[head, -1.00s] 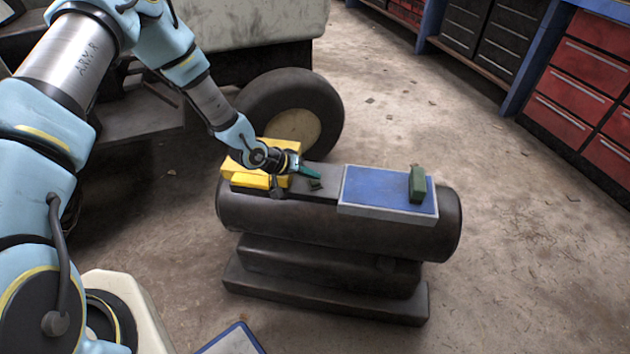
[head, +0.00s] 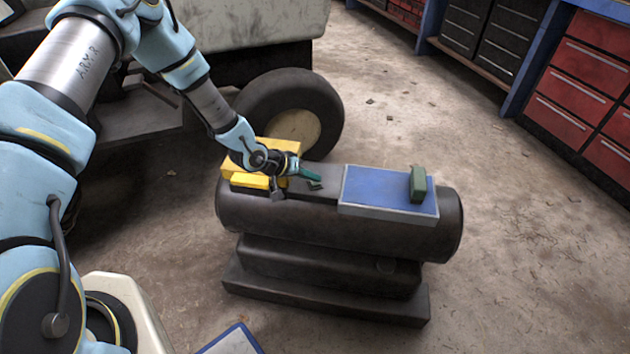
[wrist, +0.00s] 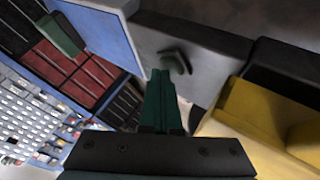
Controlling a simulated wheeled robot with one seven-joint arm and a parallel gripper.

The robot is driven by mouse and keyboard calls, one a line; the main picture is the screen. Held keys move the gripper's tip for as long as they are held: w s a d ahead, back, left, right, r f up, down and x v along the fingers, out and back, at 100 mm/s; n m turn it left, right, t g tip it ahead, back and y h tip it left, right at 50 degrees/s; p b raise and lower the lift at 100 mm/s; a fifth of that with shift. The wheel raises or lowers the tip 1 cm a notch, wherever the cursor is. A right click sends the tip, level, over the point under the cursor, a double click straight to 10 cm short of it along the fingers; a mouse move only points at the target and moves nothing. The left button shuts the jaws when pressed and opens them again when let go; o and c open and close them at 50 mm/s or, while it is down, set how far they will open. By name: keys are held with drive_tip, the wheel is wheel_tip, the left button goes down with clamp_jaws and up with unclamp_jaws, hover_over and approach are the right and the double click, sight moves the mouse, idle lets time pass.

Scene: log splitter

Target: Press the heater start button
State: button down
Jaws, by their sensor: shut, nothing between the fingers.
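The heater (head: 340,222) is a long dark cylinder on a dark stepped base, standing on the floor. A small dark green piece, apparently the start button (head: 315,186), sits on its grey top plate (head: 322,171). The button also shows in the wrist view (wrist: 176,59), just past the fingertips. My gripper (head: 319,178) is shut and empty, its green fingers pointing at the button from the left. In the wrist view the fingertips (wrist: 160,74) appear very close to the button; I cannot tell whether they touch it.
A blue panel (head: 375,190) with a green block (head: 417,184) on it lies right of the button. Yellow blocks (head: 249,181) are at the heater's left end, close to my gripper. A large wheel (head: 268,97) stands behind. Red drawers (head: 570,92) line the right side.

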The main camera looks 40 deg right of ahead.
sight(312, 184)
drive_tip(key=shift+r+p, duration=0.6)
drive_tip(key=shift+r, duration=0.35)
drive_tip(key=shift+r+p, duration=1.7)
drive_tip(key=shift+r, duration=0.85)
